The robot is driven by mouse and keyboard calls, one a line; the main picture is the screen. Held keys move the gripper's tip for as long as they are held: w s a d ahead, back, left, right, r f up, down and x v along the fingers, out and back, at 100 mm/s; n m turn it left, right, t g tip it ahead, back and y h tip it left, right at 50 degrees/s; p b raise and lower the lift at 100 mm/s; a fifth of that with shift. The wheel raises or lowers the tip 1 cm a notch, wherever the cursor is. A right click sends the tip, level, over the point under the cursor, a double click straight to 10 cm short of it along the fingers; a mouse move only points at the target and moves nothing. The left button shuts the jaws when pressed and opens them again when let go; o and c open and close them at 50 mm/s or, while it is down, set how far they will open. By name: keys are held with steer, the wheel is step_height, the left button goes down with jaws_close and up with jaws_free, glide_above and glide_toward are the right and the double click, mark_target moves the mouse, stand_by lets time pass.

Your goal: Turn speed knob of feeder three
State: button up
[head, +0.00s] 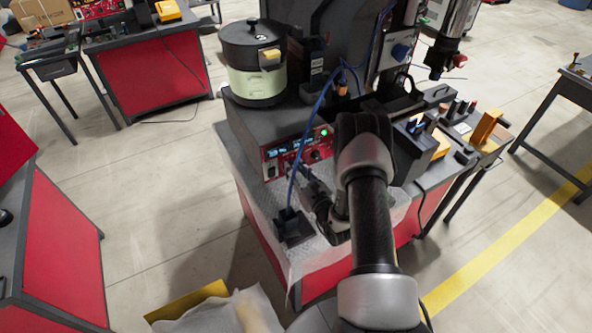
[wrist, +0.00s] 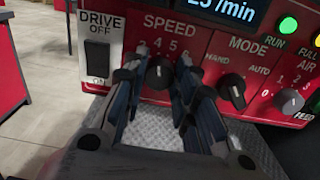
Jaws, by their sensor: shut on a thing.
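The speed knob (wrist: 160,72) is a black round knob with a light pointer mark, below the SPEED label on the red panel (wrist: 205,45) in the wrist view. Its pointer looks roughly upright. My gripper (wrist: 160,85) has one finger on each side of the knob and is shut on it. In the head view my gripper (head: 318,198) reaches the front of the feeder's control box (head: 298,150), and the knob itself is hidden there or too small to make out.
A DRIVE OFF switch (wrist: 97,62) is left of the knob. The MODE knob (wrist: 231,88) and AIR knob (wrist: 289,100) are close on the right. A blue cable (head: 308,125) hangs before the box. A lidded bowl feeder (head: 254,85) stands on top.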

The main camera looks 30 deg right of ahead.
steer(key=shift+m, duration=0.3)
steer(key=shift+m+b, duration=0.8)
steer(key=shift+m, duration=1.9)
steer(key=o, duration=1)
steer(key=shift+d, duration=0.1)
steer(key=shift+o, duration=0.2)
steer(key=s, duration=1.2)
steer(key=shift+d, duration=0.15)
